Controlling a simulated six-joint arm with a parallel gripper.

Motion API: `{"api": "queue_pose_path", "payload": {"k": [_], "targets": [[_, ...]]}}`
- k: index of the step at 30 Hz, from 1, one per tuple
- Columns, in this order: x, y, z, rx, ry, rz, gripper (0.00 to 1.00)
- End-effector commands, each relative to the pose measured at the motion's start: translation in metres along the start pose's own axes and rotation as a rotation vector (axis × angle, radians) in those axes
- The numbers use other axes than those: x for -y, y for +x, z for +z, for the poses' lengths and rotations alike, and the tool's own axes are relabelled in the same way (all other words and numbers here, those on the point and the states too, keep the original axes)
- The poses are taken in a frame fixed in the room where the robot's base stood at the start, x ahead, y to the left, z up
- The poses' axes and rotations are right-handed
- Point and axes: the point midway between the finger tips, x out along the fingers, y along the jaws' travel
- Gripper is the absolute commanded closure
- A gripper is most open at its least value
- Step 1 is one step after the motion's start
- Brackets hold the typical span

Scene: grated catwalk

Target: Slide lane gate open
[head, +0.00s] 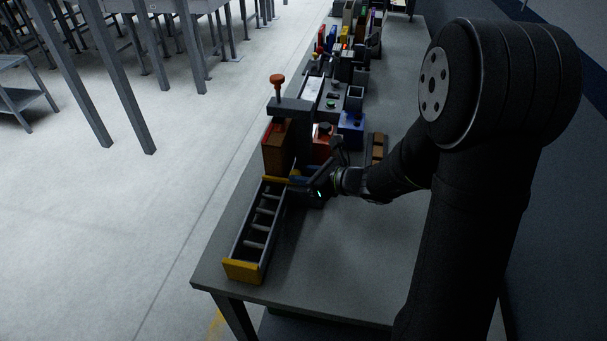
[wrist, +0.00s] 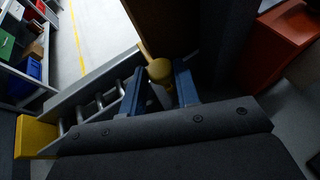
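The lane is a grey roller tray (head: 262,222) with a yellow stop (head: 243,271) at its near end; it also shows in the wrist view (wrist: 92,100). A yellow gate (head: 275,179) stands at its far end. In the wrist view, a round yellow knob (wrist: 160,71) on the gate sits near the tips of my gripper's blue fingers. My gripper (wrist: 158,90) is open, with one finger on each side of the knob and gaps visible. In the head view, my gripper (head: 300,177) is beside the lane's far end, and its fingertips are partly hidden.
A dark post with an orange knob (head: 277,80) and a brown box (head: 276,150) stand just beyond the gate. A red block (wrist: 283,42) is at the right in the wrist view. A blue bin (head: 351,130) and several items fill the far bench. The near right bench top is clear.

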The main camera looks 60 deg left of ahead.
Motion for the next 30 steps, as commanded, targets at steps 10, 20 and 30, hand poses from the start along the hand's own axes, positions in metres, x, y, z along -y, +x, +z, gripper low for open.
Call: {"api": "queue_pose_path", "payload": {"k": [10, 20, 30], "targets": [[0.017, -0.034, -0.014, 0.001, 0.002, -0.006, 0.94], [0.029, -0.064, -0.026, 0.001, 0.000, -0.002, 0.94], [0.030, -0.064, -0.026, 0.000, 0.000, -0.004, 0.61]]}}
